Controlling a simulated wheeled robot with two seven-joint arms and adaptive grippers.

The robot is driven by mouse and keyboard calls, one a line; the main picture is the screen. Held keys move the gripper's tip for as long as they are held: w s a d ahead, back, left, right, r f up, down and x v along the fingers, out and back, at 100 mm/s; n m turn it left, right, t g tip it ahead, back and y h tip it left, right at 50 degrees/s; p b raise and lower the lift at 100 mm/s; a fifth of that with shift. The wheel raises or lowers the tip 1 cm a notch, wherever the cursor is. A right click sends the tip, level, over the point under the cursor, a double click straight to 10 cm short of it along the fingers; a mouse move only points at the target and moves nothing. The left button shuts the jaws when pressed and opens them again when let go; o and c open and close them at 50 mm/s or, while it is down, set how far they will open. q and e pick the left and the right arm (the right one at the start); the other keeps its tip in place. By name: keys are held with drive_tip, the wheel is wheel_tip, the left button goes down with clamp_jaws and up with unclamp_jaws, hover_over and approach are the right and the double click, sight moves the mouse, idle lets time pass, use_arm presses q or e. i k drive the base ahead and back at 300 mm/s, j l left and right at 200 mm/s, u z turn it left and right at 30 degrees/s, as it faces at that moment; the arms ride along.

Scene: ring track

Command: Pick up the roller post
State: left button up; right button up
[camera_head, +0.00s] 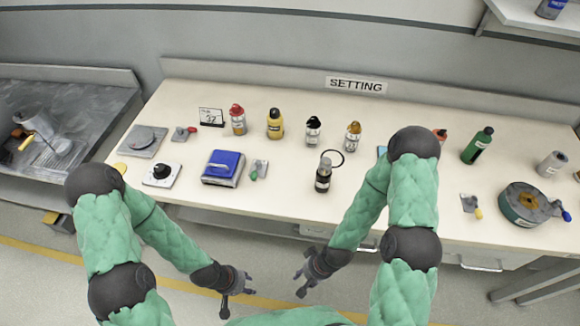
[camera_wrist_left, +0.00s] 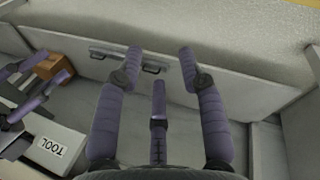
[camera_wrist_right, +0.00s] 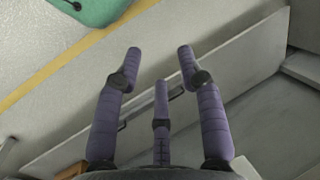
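I cannot tell for sure which thing is the roller post. A dark upright cylinder with a grey top (camera_head: 323,175) stands near the front middle of the bench, beside a thin black ring (camera_head: 333,158). A plain grey cylinder (camera_head: 552,164) stands at the right end. My left gripper (camera_head: 243,284) hangs in front of the bench, below its top; its fingers are apart and empty in the left wrist view (camera_wrist_left: 161,52). My right gripper (camera_head: 301,280) hangs likewise, open and empty in the right wrist view (camera_wrist_right: 160,54).
The long bench (camera_head: 290,190) carries several bottles, such as a yellow one (camera_head: 275,124) and a green one (camera_head: 477,146). A blue-topped box (camera_head: 223,166), a black knob on a plate (camera_head: 161,173) and a round green reel (camera_head: 524,204) also stand on it. My right arm covers part of the bench.

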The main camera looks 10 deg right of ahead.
sight(323, 179)
drive_tip(key=j+z, duration=0.25)
drive_tip(key=z, duration=0.15)
drive_tip(key=i+j+z, duration=0.1)
drive_tip(key=j+z, duration=0.2)
drive_tip(key=z, duration=0.15)
drive_tip(key=j+z, duration=0.25)
drive_tip(key=z, duration=0.15)
